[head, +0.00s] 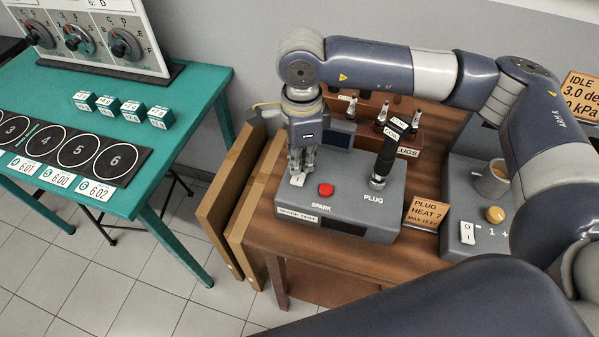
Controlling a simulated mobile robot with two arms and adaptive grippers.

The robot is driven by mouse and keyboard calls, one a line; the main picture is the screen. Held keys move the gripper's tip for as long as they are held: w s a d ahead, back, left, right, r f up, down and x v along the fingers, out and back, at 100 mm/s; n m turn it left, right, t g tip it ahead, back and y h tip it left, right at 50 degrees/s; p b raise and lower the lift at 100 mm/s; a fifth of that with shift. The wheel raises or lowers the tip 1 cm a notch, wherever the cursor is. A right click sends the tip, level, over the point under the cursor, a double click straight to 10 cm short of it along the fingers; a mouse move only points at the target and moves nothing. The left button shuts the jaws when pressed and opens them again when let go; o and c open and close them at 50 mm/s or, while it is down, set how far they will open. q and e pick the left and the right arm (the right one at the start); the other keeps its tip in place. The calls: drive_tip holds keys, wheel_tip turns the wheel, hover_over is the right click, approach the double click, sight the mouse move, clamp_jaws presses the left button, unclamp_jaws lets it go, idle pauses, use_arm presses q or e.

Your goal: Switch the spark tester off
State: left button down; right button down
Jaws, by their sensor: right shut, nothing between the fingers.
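The spark tester (341,207) is a grey box on the wooden bench, with a red SPARK button (326,190) and a black coil standing at its PLUG spot (388,155). A white rocker switch (298,180) is at the left of its top face. My right gripper (299,172) points down at the switch, shut and empty, with its fingertips at or just above it. I cannot tell whether they touch. The fingers partly cover the switch, so its position is unclear. My left gripper is not in view.
A rack of spark plugs (432,137) stands behind the tester. To the right are a PLUG HEAT card (432,212) and a grey unit with a yellow knob (495,214) and a cup (497,177). A green table (150,185) stands at left, across a floor gap.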

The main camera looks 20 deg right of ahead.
drive_tip(key=shift+r+p, duration=1.1)
drive_tip(key=shift+r, duration=2.2)
